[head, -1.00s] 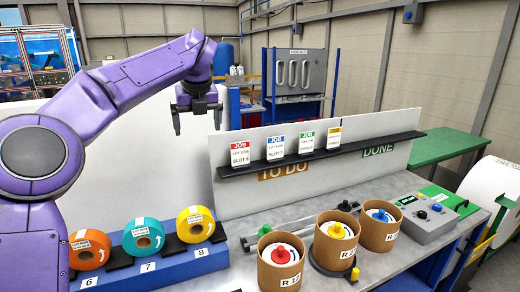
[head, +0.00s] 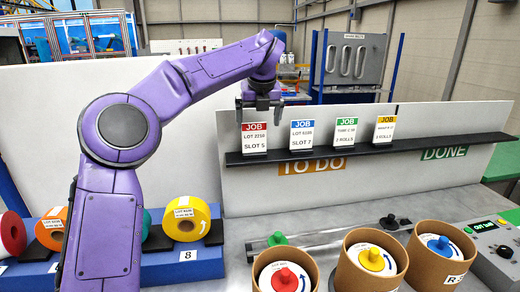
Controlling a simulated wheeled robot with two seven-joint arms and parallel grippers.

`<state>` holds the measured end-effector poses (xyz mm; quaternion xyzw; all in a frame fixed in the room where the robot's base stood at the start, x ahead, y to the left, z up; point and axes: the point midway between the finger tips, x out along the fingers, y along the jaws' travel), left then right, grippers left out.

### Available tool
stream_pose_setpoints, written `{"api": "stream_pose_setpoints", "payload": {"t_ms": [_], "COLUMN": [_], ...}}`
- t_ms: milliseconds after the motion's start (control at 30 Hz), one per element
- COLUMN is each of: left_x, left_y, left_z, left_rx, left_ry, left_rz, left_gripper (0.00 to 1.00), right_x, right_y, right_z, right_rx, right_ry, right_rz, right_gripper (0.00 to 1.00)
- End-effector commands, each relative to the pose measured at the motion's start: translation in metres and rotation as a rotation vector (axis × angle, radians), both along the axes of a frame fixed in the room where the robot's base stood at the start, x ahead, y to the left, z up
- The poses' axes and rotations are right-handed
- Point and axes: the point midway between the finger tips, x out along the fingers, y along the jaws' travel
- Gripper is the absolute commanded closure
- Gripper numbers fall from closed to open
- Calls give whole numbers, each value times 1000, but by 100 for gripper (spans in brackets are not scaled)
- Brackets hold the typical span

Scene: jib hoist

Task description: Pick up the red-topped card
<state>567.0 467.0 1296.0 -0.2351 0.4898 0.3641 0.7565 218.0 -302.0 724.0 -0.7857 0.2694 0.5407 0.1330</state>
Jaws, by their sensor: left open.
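The red-topped card (head: 254,139) stands upright on the dark shelf of the white board, at the left end of a row of cards. It reads JOB, LOT 2210, SLOT 5. My left gripper (head: 259,116) is open, fingers pointing down, at the height of the card's top. Its fingers show at both sides of the card's upper part; I cannot tell whether they touch it. My right gripper is not in view.
A blue-topped card (head: 302,135), a green-topped card (head: 343,134) and a yellow-topped card (head: 384,129) stand to the right on the shelf (head: 420,140). Below are cardboard tubs (head: 368,262) with coloured knobs. Tape rolls (head: 186,219) sit in a blue rack at left.

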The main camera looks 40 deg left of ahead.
Motion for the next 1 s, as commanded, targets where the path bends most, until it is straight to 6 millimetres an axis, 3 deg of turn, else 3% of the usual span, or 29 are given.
{"api": "stream_pose_setpoints", "payload": {"t_ms": [433,700,733,867,1000], "left_x": [16,20,20,20,20], "left_y": [27,29,29,28,28], "left_z": [-60,-69,-69,-69,-69], "left_rx": [-1,-1,-1,-1,-1], "left_ry": [3,-1,-1,-1,-1], "left_rz": [3,1,1,1,0], "left_gripper": [0,0,3,46,49], "right_x": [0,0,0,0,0], "right_y": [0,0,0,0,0], "right_z": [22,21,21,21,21], "right_rx": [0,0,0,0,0], "right_ry": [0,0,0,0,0], "right_rz": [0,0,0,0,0], "right_gripper": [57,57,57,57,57]}}
